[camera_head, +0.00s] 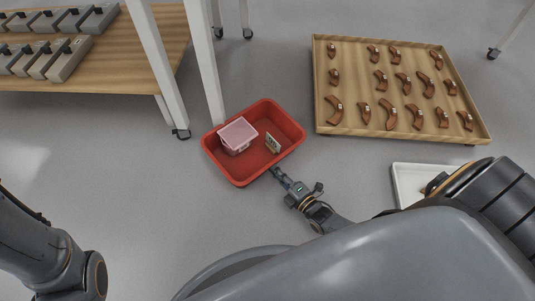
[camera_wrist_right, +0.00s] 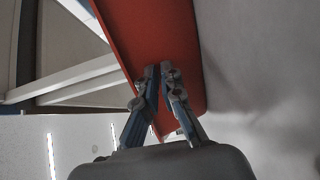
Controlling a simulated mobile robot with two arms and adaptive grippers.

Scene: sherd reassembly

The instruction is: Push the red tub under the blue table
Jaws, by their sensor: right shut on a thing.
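The red tub (camera_head: 278,158) stands on the grey floor in the middle of the head view, beside a white table leg (camera_head: 207,70). It holds a pink-lidded box (camera_head: 238,135) and a small card-like item (camera_head: 272,143). My right gripper (camera_head: 277,173) is at the tub's near right wall. In the right wrist view its fingers (camera_wrist_right: 162,72) are close together against the red tub wall (camera_wrist_right: 155,35), shut on the tub. No blue tabletop shows clearly in the head view. My left arm shows at the lower left, but its gripper is out of view.
A wooden table (camera_head: 130,60) with grey boxes (camera_head: 62,60) stands at the upper left. A wooden tray (camera_head: 330,128) with several brown sherds is at the upper right. A white tray (camera_head: 402,180) lies below it.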

